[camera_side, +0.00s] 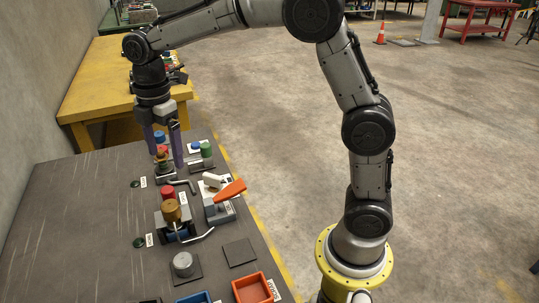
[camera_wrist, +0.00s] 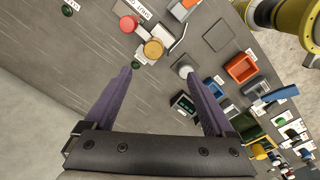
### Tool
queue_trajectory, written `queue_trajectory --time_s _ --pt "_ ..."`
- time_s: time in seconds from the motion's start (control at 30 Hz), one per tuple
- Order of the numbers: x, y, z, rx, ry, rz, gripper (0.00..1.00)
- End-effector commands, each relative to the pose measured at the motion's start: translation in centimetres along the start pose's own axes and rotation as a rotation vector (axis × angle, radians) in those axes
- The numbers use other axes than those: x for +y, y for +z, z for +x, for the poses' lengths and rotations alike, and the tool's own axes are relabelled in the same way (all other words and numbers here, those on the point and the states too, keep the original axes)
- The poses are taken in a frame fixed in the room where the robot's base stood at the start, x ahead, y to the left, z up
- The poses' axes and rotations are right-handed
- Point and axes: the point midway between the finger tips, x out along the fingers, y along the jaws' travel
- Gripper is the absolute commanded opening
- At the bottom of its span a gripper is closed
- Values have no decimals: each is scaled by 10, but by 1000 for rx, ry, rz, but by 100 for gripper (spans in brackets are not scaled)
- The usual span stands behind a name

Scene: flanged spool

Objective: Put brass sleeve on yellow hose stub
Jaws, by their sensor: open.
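My gripper (camera_side: 166,158) has two purple fingers pointing down. They are spread apart, and no held object shows between them in the wrist view (camera_wrist: 158,74). A small brass-coloured flanged piece (camera_side: 162,155), probably the brass sleeve, appears between the fingers in the side view; whether it is level with them or behind them I cannot tell. A mustard-yellow cylinder (camera_side: 172,211), probably the yellow hose stub, stands upright nearer the side camera. Its round top shows in the wrist view (camera_wrist: 153,48), beyond the fingertips.
A red cylinder (camera_side: 168,192) stands beside the yellow one. Blue (camera_side: 159,136) and green (camera_side: 207,149) cylinders stand farther back. An orange-handled clamp (camera_side: 230,190), a grey cylinder (camera_side: 183,262) and a red bin (camera_side: 253,289) are nearby.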

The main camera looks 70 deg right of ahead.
Motion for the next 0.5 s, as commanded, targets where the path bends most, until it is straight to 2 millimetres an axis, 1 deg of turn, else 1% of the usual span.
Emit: queue_trajectory --time_s 0.03,0.07,0.1,0.23,0.27,0.3,0.37,0.4,0.5 --pt "-16 8 -16 10 33 82 89" --pt "-25 13 -23 16 51 138 89" --pt "-40 19 -32 27 75 221 89" --pt "-90 40 -53 75 151 497 89" --pt "-102 44 -56 89 167 560 89" --pt "-118 50 -59 109 188 645 89" --pt "-142 59 -60 142 218 771 89" --pt "-157 64 -60 166 237 853 89" --pt "-193 74 -54 229 275 1046 89"
